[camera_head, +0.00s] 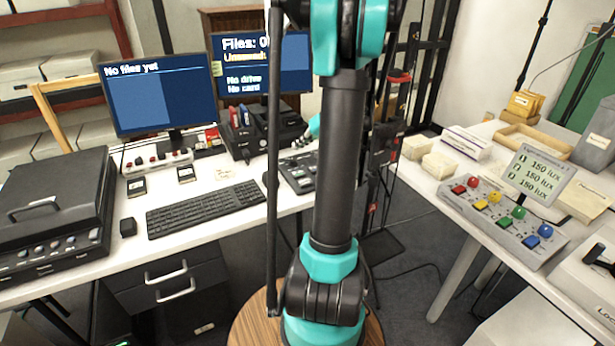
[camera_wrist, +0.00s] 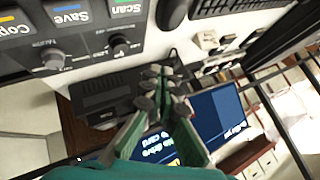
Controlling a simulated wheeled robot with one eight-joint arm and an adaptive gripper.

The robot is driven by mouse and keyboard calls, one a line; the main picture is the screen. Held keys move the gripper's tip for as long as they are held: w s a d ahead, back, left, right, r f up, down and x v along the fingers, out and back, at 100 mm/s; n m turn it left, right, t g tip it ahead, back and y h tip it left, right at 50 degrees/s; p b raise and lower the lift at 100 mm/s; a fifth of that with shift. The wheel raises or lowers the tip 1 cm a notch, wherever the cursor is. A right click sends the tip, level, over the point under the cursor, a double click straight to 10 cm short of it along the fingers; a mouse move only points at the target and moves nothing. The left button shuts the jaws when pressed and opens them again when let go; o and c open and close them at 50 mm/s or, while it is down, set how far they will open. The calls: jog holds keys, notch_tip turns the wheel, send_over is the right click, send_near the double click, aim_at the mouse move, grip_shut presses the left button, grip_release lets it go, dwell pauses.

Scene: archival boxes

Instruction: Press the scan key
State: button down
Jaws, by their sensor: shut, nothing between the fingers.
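The scan key (camera_wrist: 127,8) is a dark key with a green band at the top edge of the wrist view. Its label reads upside down, and the save key (camera_wrist: 66,14) and copy key (camera_wrist: 16,28) sit to its left. They are on a grey control panel (camera_wrist: 40,62) with knobs. In the head view the dark panel (camera_head: 298,178) lies on the desk, partly behind my arm. My gripper (camera_wrist: 152,88) is shut and empty, apart from the scan key and below it in the wrist view. In the head view my gripper (camera_head: 301,141) shows small behind my arm, above the panel's far side.
A keyboard (camera_head: 205,208) lies left of the panel. Two monitors, left (camera_head: 160,95) and right (camera_head: 285,65), stand behind, with a dark dock (camera_head: 262,130) before the right one. A black case (camera_head: 55,205) is far left. A button console (camera_head: 500,215) stands on the right table.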

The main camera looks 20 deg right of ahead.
aim_at(300, 173)
jog(key=shift+d, duration=0.15)
jog(key=shift+f, duration=0.1)
jog(key=shift+f, duration=4.3)
jog(key=shift+f, duration=0.15)
jog(key=shift+f, duration=0.25)
jog(key=shift+f, duration=0.5)
jog(key=shift+r, duration=0.9)
